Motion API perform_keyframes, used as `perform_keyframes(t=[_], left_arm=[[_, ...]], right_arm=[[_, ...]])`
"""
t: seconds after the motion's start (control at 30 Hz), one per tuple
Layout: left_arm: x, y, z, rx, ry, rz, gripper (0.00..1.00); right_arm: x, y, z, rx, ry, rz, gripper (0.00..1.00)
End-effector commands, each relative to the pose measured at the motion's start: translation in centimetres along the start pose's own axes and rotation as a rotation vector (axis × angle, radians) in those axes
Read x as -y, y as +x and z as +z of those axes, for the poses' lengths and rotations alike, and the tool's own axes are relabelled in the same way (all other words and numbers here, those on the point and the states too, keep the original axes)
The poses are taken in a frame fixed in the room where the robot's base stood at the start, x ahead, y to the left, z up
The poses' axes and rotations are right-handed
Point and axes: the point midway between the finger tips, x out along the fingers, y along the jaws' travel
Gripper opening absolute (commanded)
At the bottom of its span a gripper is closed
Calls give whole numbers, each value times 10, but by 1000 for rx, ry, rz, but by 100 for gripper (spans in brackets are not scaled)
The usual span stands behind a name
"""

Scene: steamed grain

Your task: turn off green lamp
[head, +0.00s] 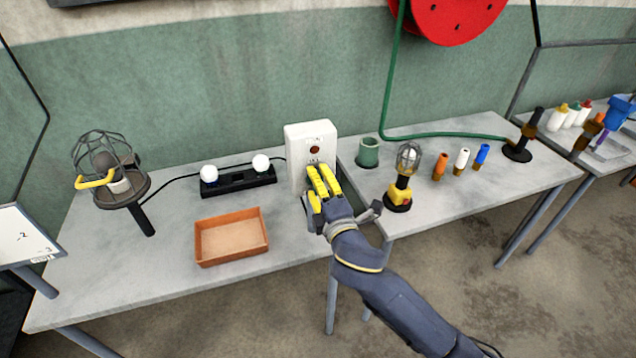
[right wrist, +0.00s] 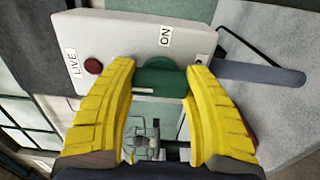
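A white switch box (head: 300,135) stands on the table against the wall, with a dark red round light (head: 315,149) on its face. In the right wrist view this light (right wrist: 93,66) sits by a LIVE label, and an ON label is at the other end. My right gripper (head: 320,172) is at the front of the box. Its yellow fingers are apart, with a green part (right wrist: 160,78) of the box between their tips; I cannot tell whether they press on it. A grey bar (right wrist: 260,73) sticks out beside the right finger. No lit green lamp is visible. My left gripper is out of view.
Left of the box are a black strip with two white bulbs (head: 261,163), an orange tray (head: 266,245) and a caged lamp (head: 118,187).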

Motion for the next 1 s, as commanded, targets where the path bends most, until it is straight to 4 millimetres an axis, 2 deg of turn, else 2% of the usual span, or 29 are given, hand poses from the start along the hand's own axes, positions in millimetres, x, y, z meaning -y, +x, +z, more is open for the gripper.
perform_keyframes(t=[0.03,0.2,0.57,0.67,1.0], left_arm=[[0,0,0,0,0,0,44],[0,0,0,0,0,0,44],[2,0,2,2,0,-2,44],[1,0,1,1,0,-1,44],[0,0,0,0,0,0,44]], right_arm=[[0,0,1,1,-2,1,55],[0,0,0,1,-1,1,75],[0,-5,0,0,1,0,76],[1,-16,0,0,1,-1,76],[1,-74,0,-1,1,-1,76]])
